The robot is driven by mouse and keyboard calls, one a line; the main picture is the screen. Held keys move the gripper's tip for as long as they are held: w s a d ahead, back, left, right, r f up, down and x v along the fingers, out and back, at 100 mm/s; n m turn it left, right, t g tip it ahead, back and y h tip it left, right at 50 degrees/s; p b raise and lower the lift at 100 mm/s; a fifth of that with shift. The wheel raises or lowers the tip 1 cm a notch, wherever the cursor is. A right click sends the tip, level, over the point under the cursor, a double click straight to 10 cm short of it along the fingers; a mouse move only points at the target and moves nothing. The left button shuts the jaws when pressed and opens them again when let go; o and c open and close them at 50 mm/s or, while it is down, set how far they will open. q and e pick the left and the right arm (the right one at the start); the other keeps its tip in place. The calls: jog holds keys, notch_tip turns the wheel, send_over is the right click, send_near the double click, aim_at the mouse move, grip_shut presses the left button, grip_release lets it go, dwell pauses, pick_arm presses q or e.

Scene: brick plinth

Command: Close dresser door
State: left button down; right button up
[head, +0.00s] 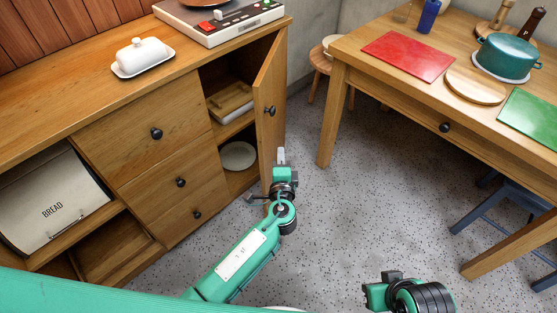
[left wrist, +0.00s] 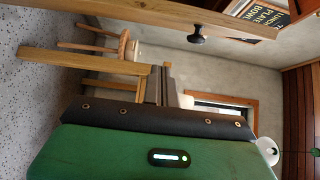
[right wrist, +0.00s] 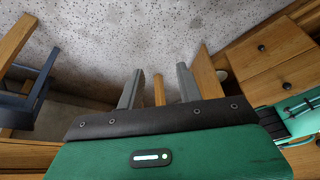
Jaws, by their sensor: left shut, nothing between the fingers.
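The wooden dresser (head: 92,123) stands at the left. Its door (head: 269,85) stands ajar at the right end, and the compartment behind it shows. The door has a dark round knob (head: 270,111), which also shows in the left wrist view (left wrist: 196,37). My left gripper (head: 281,155) is shut and empty, just below the knob in the head view and near the door's outer side. I cannot tell whether it touches the door. My right gripper (head: 380,290) is low at the bottom, away from the door; its fingers are apart in the right wrist view (right wrist: 159,88).
A wooden table (head: 345,50) with a red board (head: 408,56) and teal pot (head: 508,55) stands at the right, a blue stool (head: 500,205) under it. A wooden stool (head: 318,58) stands behind. Speckled floor (head: 350,210) lies clear between. A plate (head: 239,156) sits inside the dresser.

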pick_arm(q)
jog(key=w+a, duration=0.4)
jog(key=w, duration=0.2)
jog(key=shift+w+a+p, duration=0.3)
jog(key=shift+w, duration=0.1)
pick_arm(e)
jog(key=shift+d+f, duration=0.15)
jog(key=shift+f, duration=0.25)
